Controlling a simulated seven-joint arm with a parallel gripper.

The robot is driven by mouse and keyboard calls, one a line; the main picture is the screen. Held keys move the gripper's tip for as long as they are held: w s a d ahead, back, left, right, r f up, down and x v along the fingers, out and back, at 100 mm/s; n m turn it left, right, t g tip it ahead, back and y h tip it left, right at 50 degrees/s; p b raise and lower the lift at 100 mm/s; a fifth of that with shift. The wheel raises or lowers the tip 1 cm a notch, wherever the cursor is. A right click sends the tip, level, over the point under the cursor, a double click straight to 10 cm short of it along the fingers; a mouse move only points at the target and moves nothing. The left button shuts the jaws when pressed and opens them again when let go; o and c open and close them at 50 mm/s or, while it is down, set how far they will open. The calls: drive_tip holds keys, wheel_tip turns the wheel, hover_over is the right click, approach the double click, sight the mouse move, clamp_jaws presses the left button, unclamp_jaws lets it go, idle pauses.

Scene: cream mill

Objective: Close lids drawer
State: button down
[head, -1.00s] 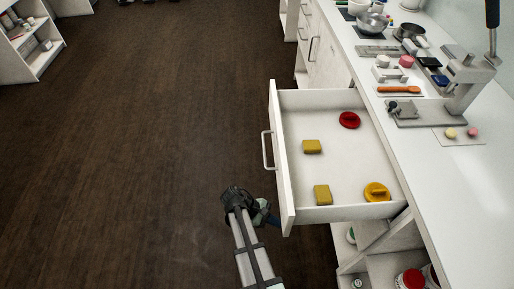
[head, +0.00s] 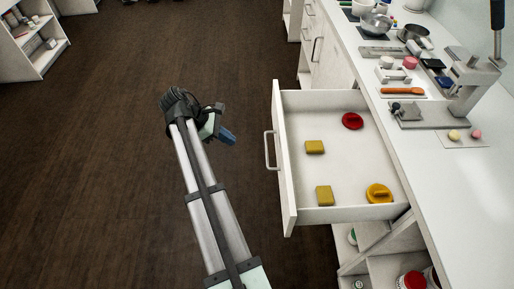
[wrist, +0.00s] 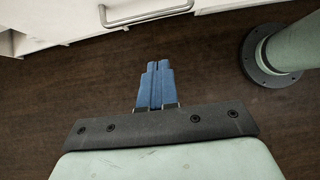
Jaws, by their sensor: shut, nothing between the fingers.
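The lids drawer (head: 345,214) is pulled far out of the white counter in the head view. It holds a red lid (head: 352,121), a yellow lid (head: 379,193) and two yellow blocks (head: 315,147). Its front panel carries a bar handle (head: 269,150) on the left side. My gripper (head: 228,137) is left of the drawer front, apart from the handle, with its blue fingers pointing toward it. In the wrist view the blue fingers (wrist: 157,82) are together and empty. The handle (wrist: 148,17) shows ahead of them at the top edge.
The counter top (head: 430,150) right of the drawer bears a press (head: 468,85), bowls and small items. Open shelves below the drawer hold jars (head: 411,280). The dark floor (head: 120,150) left of the drawer is clear. White shelving (head: 38,50) stands far left.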

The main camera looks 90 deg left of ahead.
drive_tip(key=w+f, duration=0.6)
drive_tip(key=w, duration=0.3)
drive_tip(key=shift+w+a+f, duration=0.15)
drive_tip(key=shift+a+f, duration=0.1)
drive_tip(key=shift+f, duration=0.05)
idle(0.3)
drive_tip(key=shift+w, duration=0.1)
drive_tip(key=w, duration=3.4)
